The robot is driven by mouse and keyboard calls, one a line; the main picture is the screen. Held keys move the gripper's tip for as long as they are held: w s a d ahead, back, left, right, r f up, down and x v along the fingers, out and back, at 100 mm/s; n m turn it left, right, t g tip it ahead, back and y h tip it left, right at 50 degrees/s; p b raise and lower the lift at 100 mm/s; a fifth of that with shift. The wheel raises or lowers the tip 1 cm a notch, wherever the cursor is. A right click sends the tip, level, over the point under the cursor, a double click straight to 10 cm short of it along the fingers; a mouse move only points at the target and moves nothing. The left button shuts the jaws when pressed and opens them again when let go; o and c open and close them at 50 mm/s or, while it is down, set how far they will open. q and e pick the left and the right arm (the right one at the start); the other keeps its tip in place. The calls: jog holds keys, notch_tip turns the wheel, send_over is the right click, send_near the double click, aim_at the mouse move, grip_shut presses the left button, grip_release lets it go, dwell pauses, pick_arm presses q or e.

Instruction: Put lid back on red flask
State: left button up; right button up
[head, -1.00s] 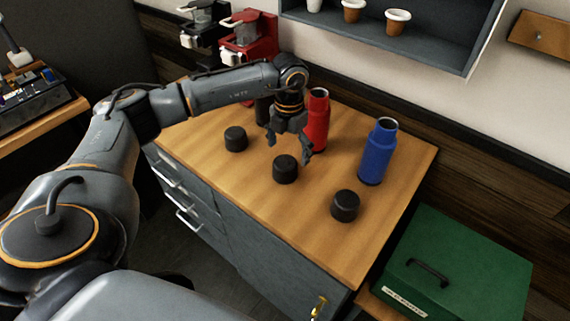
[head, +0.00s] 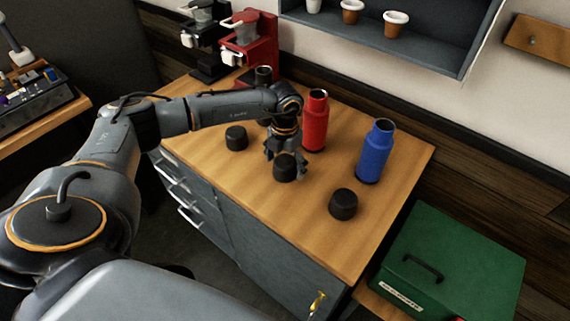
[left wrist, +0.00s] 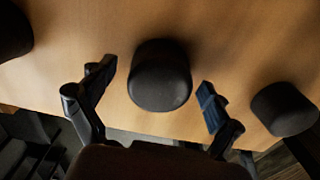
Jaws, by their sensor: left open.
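The red flask (head: 315,122) stands upright and open-topped on the wooden counter, behind my left gripper. Three black lids lie on the counter: a left one (head: 236,138), a middle one (head: 284,168) and a right one (head: 343,204). My left gripper (head: 284,160) is low over the middle lid. In the left wrist view the gripper (left wrist: 158,88) is open, with its fingers apart on both sides of the middle lid (left wrist: 160,76). Gaps show between the fingers and that lid. My right gripper is not in view.
A blue flask (head: 375,151) stands open to the right. A dark flask (head: 263,78) is partly hidden behind my arm. Brewers, one red (head: 250,45), stand at the back. A green box (head: 455,265) is at lower right. The counter front (head: 320,245) is clear.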

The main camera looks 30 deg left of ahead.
aim_at(284, 162)
pick_arm(q)
jog(key=shift+c, duration=0.2)
jog(key=c, duration=1.2)
jog(key=shift+r+b, duration=0.45)
jog(key=shift+r, duration=0.05)
jog(key=shift+s+r+b, duration=0.2)
jog(key=shift+r+b, duration=0.5)
jog(key=shift+r, duration=0.5)
jog(key=shift+s+d+r+b, duration=0.15)
jog(key=shift+s+r+b, duration=0.6)
jog(key=shift+s+r, duration=1.2)
jog(key=shift+s+d+r+b, duration=0.2)
jog(key=shift+s+r+b, duration=0.85)
jog(key=shift+s, duration=1.55)
jog(key=shift+s+d+r+b, duration=0.15)
jog(key=shift+s+r+b, duration=0.35)
jog(key=shift+s+r, duration=1.6)
jog(key=shift+s+f, duration=0.15)
jog(key=shift+f, duration=0.1)
